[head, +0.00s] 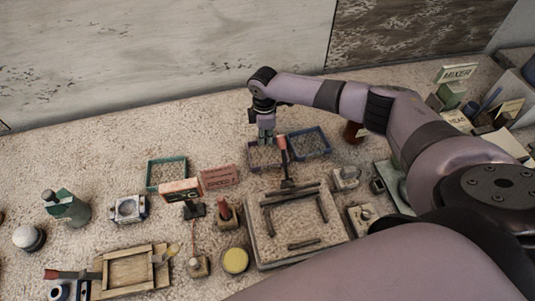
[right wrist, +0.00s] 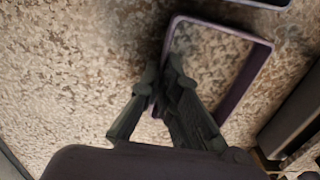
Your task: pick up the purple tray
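The purple tray (head: 265,171) is a small open rectangular frame-like tray near the back middle of the table. In the right wrist view the tray (right wrist: 243,84) shows its rim and inner wall, with speckled surface visible inside. My right gripper (head: 266,137) points down at the tray's far side in the head view. In the right wrist view its fingers (right wrist: 161,68) are close together on either side of one tray wall, gripping it. Whether the tray is clear of the table cannot be told. My left gripper is not in view.
A blue tray (head: 326,150) stands close on the right, and a green tray (head: 149,178) stands to the left. A red-tipped tool (head: 284,158) stands just in front. A large square plaster tray (head: 262,262) is nearer. Free table lies behind, toward the wall.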

